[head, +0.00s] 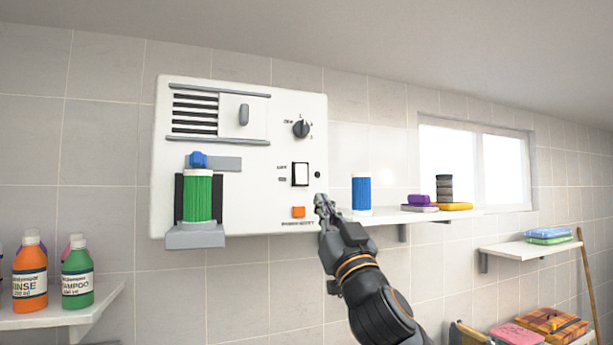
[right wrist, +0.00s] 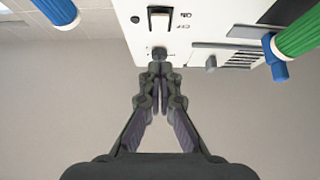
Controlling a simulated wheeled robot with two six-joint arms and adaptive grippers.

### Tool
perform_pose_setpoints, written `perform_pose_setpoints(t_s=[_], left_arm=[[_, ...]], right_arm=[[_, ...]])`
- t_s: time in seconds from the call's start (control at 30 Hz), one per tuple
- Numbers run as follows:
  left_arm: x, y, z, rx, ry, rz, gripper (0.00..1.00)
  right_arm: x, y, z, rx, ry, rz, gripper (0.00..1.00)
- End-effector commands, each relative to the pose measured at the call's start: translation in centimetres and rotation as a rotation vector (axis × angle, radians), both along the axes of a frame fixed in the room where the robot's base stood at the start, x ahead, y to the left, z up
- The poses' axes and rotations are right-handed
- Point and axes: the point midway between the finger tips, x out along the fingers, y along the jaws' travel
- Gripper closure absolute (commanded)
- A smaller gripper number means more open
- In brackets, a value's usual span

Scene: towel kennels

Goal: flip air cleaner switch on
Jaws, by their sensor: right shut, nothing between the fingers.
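The air cleaner (head: 245,205) is a white panel on the tiled wall in the head view. Its white rocker switch (head: 300,174) with a dark frame sits right of centre, and a small dark dot is beside it. The switch also shows at the top of the right wrist view (right wrist: 160,18). I cannot tell its position. Below it is an orange button (head: 298,212). My right gripper (head: 320,203) is shut and empty, at the panel's lower right edge, below and right of the switch. The fingertips meet in the right wrist view (right wrist: 160,56). My left gripper is not in view.
A green filter (head: 198,197) with a blue knob (head: 198,160) sits in the panel's lower left. A dial (head: 301,129) is above the switch. A blue cylinder (head: 361,192) stands on a shelf (head: 400,216) right of my gripper. Bottles (head: 77,273) stand on a left shelf.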

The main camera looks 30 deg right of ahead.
Motion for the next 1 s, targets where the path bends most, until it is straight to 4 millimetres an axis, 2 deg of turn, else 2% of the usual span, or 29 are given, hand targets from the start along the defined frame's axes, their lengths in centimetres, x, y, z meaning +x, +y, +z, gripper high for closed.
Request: perform_pose_setpoints(t_s=[0.03, 0.33, 0.5, 0.6, 1.0], left_arm=[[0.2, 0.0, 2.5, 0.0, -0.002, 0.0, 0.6], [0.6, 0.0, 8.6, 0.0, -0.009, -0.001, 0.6], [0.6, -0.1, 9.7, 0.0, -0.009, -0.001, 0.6], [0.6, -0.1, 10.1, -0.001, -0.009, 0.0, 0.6], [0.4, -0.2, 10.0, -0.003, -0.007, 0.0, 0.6]], right_arm=[[0.9, -0.2, 1.9, 0.007, 0.002, 0.002, 1.0], [5.7, -1.4, 5.5, 0.007, 0.003, 0.001, 1.0], [8.2, -2.0, 4.4, 0.003, 0.003, -0.001, 1.0], [9.0, -2.2, 4.1, 0.001, 0.002, -0.001, 1.0], [9.4, -2.3, 3.7, -0.001, 0.0, -0.001, 1.0]])
